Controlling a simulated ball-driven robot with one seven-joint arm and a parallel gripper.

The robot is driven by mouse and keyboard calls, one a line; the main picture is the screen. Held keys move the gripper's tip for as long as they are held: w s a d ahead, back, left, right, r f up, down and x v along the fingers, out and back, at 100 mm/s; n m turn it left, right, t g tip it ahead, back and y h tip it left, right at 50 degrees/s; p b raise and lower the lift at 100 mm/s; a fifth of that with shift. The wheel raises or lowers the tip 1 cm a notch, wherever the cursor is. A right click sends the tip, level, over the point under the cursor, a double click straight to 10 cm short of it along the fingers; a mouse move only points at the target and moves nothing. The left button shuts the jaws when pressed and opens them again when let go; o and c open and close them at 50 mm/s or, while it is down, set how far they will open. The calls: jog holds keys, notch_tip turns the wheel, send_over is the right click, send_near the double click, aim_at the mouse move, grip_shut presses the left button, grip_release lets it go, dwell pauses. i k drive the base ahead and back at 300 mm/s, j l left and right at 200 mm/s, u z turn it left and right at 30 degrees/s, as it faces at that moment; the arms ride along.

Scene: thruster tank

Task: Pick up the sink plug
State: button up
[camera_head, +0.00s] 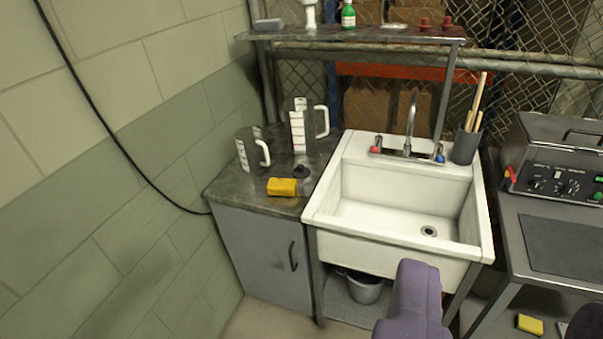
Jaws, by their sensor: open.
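The sink plug (300,172) looks like a small dark disc with a raised knob. It lies on the worn grey countertop (225,190) left of the white sink (325,222), just behind a yellow sponge (282,187) and in front of the measuring jugs.
Two measuring jugs (249,153) (302,128) stand behind the plug. A faucet (408,125) and a dark cup of sticks (466,145) are behind the basin. A shelf (350,35) overhangs the back. A block wall (130,150) closes the left; a machine (560,160) is at right.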

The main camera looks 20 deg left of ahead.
aim_at(302, 171)
jog(key=i+j+z, duration=0.15)
jog(key=i+j, duration=0.15)
jog(key=i+j+z, duration=0.15)
jog(key=i+j, duration=0.2)
jog(key=i+j+z, duration=0.2)
jog(key=i+j, duration=0.25)
jog(key=i+j+z, duration=0.15)
jog(key=i+j, duration=0.2)
jog(key=i+j+z, duration=0.15)
jog(key=i+j, duration=0.15)
jog(key=j, duration=0.25)
jog(key=i+j+z, duration=0.15)
jog(key=i+j, duration=0.15)
jog(key=j, duration=0.25)
